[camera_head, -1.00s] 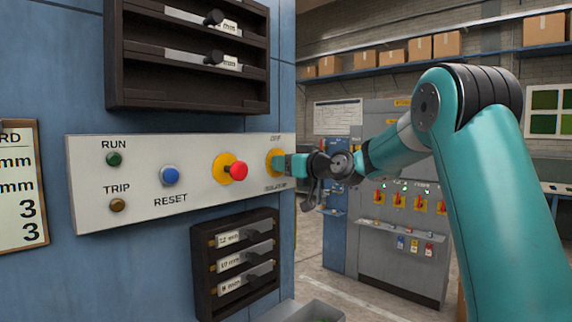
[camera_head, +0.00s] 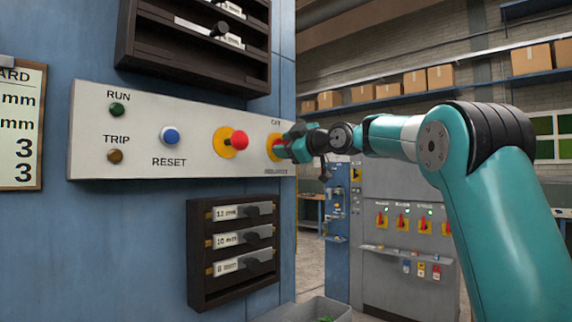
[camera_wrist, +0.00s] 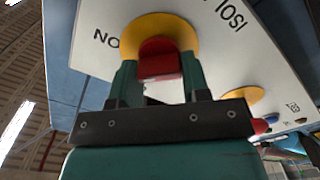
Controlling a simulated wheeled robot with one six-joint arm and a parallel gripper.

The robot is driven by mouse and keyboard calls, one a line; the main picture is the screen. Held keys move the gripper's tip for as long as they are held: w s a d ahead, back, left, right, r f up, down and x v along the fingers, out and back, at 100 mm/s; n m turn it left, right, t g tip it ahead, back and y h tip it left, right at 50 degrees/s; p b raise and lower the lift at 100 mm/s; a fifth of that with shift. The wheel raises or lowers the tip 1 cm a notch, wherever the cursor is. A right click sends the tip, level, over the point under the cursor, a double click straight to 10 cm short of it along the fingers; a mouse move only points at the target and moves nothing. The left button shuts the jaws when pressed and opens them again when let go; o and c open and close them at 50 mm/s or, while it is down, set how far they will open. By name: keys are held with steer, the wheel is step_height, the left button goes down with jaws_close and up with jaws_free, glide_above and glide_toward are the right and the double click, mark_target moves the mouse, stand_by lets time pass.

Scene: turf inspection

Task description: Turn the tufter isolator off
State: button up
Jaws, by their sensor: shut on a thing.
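The isolator is a red handle (camera_wrist: 158,60) on a round yellow plate (camera_wrist: 170,27), at the right end of the white control panel (camera_head: 190,100). In the head view the isolator's yellow plate (camera_head: 273,141) is partly hidden by my gripper (camera_head: 285,147). In the wrist view my gripper (camera_wrist: 157,78) has its two green fingers on either side of the red handle and is shut on it. The letters "NO" and "ISOL" show beside the plate in the wrist view.
Left along the panel are a red emergency stop (camera_head: 239,140) on yellow, a blue RESET button (camera_head: 170,135), a green RUN lamp (camera_head: 117,109) and a brown TRIP lamp (camera_head: 115,156). Dark racks sit above and below (camera_head: 192,250). A grey bin (camera_head: 310,310) is at the bottom.

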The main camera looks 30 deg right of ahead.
steer(key=n+b, duration=0.2)
steer(key=n, duration=0.1)
steer(key=n+b, duration=0.1)
steer(key=b, duration=0.1)
steer(key=shift+f+n, duration=0.3)
steer(key=n+b, duration=0.2)
steer(key=n, duration=0.2)
steer(key=shift+r, duration=0.1)
steer(key=shift+n+b, duration=0.3)
steer(key=o, duration=0.9)
steer(key=b+v, duration=0.4)
steer(key=v, duration=1.3)
steer(key=shift+s+b, duration=0.25)
steer(key=shift+b, duration=0.05)
